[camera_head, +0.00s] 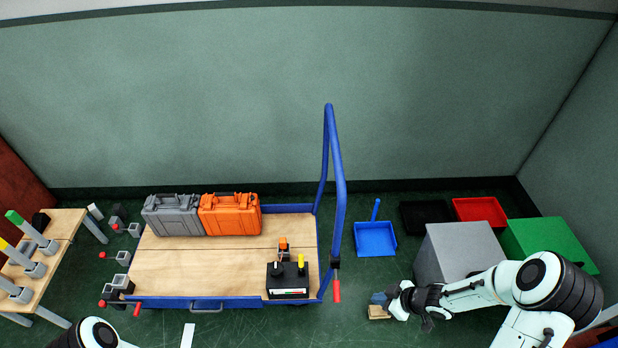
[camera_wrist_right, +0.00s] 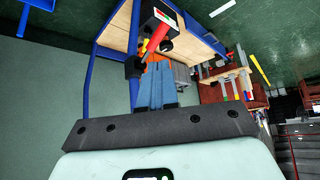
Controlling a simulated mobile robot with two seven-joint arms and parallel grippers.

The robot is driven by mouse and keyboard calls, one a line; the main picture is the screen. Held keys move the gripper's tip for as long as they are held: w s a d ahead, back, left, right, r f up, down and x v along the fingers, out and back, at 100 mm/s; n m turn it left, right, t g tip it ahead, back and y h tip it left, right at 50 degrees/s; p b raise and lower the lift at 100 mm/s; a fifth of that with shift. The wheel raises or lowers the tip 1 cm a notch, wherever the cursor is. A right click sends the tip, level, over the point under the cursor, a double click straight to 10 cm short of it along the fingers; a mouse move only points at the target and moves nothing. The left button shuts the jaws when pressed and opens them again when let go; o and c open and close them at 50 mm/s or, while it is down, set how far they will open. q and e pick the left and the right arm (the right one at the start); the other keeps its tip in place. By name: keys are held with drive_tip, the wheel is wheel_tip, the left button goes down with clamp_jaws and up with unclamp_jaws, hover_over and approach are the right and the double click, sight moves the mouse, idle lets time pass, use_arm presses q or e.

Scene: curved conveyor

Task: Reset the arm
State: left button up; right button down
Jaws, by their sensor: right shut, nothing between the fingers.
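My right arm comes in from the lower right in the head view, white with black joints. Its gripper (camera_head: 378,298) is shut and empty, pointing left, to the right of the cart's handle. The wrist view shows its two blue-grey fingers (camera_wrist_right: 158,85) pressed together with nothing between them. A small tan block-like thing (camera_head: 378,313) shows just below the fingertips; I cannot tell whether they touch. Of my left arm only a white and black part shows at the bottom left, and its gripper is out of view.
A blue cart (camera_head: 190,258) with a wooden deck carries a grey case (camera_head: 172,216), an orange case (camera_head: 230,214) and a black device (camera_head: 288,281). A grey box (camera_head: 458,250) stands beside my right arm.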

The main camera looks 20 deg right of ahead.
drive_tip(key=s+a+f+m+g+p, duration=0.1)
drive_tip(key=s+a+f+m+p, duration=0.2)
drive_tip(key=a, duration=0.4)
drive_tip(key=s+a+f+m+g, duration=0.1)
drive_tip(key=s+a+m, duration=0.1)
drive_tip(key=a+m, duration=0.3)
use_arm(q)
wheel_tip(320, 180, up, 6)
drive_tip(key=w+p, duration=0.2)
drive_tip(key=shift+w+f, duration=0.15)
drive_tip(key=shift+f, duration=0.05)
use_arm(e)
drive_tip(key=s+a+f+m+g, duration=0.1)
drive_tip(key=s+a+m+g, duration=0.1)
drive_tip(key=s, duration=0.4)
drive_tip(key=s+a+f+m+g+h, duration=0.1)
drive_tip(key=s+a+m+g, duration=0.1)
drive_tip(key=s, duration=0.3)
drive_tip(key=shift+s+a+f+g, duration=0.3)
drive_tip(key=shift+s+a, duration=0.05)
drive_tip(key=shift+a, duration=0.55)
drive_tip(key=shift+w+a, duration=0.1)
